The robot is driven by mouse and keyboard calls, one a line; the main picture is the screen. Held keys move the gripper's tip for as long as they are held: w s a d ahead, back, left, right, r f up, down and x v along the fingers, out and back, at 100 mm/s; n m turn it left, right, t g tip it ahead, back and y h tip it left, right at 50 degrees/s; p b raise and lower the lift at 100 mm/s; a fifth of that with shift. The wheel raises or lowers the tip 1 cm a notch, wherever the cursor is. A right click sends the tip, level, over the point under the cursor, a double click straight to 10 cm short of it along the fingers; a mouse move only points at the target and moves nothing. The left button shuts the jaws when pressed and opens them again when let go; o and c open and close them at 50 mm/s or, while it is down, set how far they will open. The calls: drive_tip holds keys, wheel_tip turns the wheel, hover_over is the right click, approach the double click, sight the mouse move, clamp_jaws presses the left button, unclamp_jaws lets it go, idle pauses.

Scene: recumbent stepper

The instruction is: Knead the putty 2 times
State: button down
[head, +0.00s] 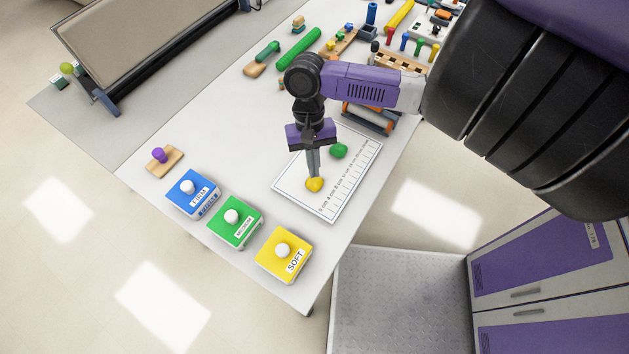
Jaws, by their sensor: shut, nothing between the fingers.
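A yellow lump of putty (314,185) lies on a white mat (334,208) with a printed ruler scale. A green lump of putty (339,151) lies on the same mat, a little farther back and to the right. My gripper (313,175) points down with its fingers shut, the tips right at the top of the yellow putty. Whether the tips touch or press into it I cannot tell. The putty is not between the fingers.
Three lidded boxes stand along the front left: blue firm (193,195), green (236,222) and yellow soft (284,255). A wooden block with a purple knob (163,159) sits left. A green roller (299,47) and several small therapy items crowd the back.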

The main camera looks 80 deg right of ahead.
drive_tip(key=shift+f, duration=0.4)
drive_tip(key=shift+f, duration=0.1)
drive_tip(key=shift+f, duration=0.35)
idle(0.9)
drive_tip(key=shift+r+p, duration=0.85)
drive_tip(key=shift+p, duration=0.1)
drive_tip(key=shift+f, duration=0.3)
drive_tip(key=shift+f, duration=0.4)
